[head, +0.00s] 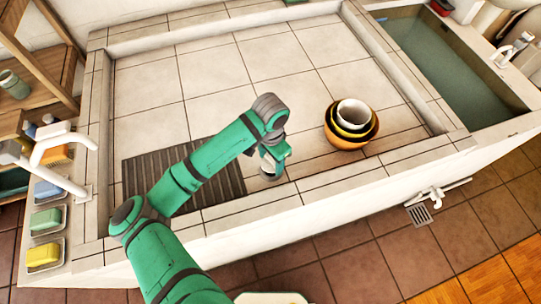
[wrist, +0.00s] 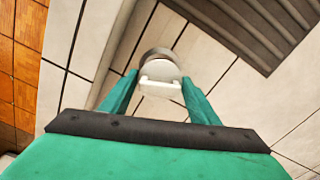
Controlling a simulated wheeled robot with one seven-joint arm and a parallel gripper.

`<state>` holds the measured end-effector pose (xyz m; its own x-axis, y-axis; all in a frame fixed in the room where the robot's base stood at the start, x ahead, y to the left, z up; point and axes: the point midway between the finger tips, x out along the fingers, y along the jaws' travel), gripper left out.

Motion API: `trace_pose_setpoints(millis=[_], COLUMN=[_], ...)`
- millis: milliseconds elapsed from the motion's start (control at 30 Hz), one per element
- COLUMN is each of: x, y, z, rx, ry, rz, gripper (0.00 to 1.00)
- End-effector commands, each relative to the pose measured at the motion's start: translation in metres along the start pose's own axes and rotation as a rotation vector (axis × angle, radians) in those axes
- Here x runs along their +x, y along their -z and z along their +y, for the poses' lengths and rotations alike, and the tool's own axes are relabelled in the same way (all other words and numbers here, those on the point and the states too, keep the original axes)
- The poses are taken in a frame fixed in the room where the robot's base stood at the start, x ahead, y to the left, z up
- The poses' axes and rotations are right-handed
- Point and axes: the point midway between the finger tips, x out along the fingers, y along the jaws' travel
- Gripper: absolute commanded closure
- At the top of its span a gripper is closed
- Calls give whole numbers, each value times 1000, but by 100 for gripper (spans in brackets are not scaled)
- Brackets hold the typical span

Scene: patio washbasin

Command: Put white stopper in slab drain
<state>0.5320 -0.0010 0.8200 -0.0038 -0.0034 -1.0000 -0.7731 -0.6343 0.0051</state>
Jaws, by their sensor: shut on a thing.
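The white stopper (wrist: 158,71) is between my gripper's green fingers (wrist: 161,86) in the wrist view, held by its pale bar-like handle. Just beyond it, a grey metal ring (wrist: 157,52), which looks like the slab drain, is partly covered by the stopper. I cannot tell whether the stopper touches the ring or hovers above it. In the head view my gripper (head: 271,164) points down, low over the tiled slab (head: 215,75), near its front rim. There the wrist and fingers hide most of the stopper and drain.
A dark ribbed panel (head: 140,168) lies left of my gripper, partly behind my arm. Stacked bowls (head: 341,138) stand to the right. A raised tiled rim (head: 350,178) runs along the front. Soap dishes and a tap (head: 62,150) are at left; a water trough (head: 455,62) is at right.

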Motion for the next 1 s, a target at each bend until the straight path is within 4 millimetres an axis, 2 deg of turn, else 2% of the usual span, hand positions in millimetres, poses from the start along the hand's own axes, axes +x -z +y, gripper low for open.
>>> trace_pose_setpoints(millis=[200,400,1000], x=[21,34,39], y=[0,0,-1], z=[0,0,-1], rx=[-1,-2,-2], ry=[0,1,1], rz=[0,0,0], gripper=[67,67,67])
